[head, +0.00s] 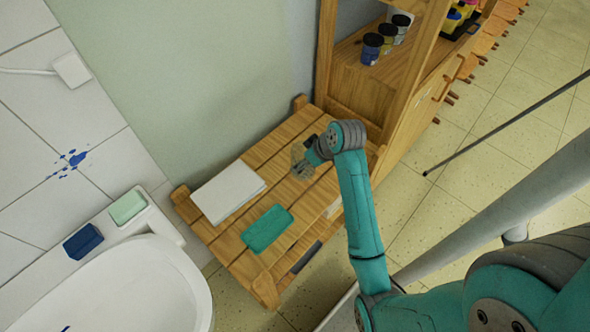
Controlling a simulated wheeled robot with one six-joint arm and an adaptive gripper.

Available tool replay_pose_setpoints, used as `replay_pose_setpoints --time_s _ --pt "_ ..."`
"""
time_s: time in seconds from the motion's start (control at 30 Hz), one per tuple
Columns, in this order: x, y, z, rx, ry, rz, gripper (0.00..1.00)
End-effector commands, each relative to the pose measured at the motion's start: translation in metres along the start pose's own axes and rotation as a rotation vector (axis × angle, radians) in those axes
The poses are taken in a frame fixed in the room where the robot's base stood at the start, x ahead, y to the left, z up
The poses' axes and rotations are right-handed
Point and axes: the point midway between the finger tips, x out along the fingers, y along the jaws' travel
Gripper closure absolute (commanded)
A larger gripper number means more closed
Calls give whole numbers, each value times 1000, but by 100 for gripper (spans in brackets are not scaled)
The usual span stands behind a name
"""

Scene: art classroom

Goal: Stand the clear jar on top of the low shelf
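The low shelf (228,243) is a wooden slatted unit against the wall, left of a taller wooden cabinet. My gripper (303,163) is over the far right part of its top, at the end of my teal arm. A small greyish see-through shape, which looks like the clear jar (299,153), shows right at the fingers. The fingers and the jar overlap and are tiny here, so I cannot tell whether the gripper is shut on it. I also cannot tell whether the jar's base touches the slats.
A white stack (228,191) and a flat teal item (267,229) lie on the shelf top. A white basin (130,285) with a green sponge (128,207) and a blue sponge (83,241) is at left. The cabinet (385,75) holds paint jars (372,48).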

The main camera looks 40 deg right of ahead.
Motion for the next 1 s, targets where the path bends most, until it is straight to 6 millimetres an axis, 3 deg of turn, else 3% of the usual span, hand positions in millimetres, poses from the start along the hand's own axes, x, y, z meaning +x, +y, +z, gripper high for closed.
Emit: replay_pose_setpoints --time_s 0.57,0.97,1.0 --pt "53 0 31 0 0 0 58" --pt "58 0 33 -1 0 0 58" --pt "57 0 33 -1 0 0 10"
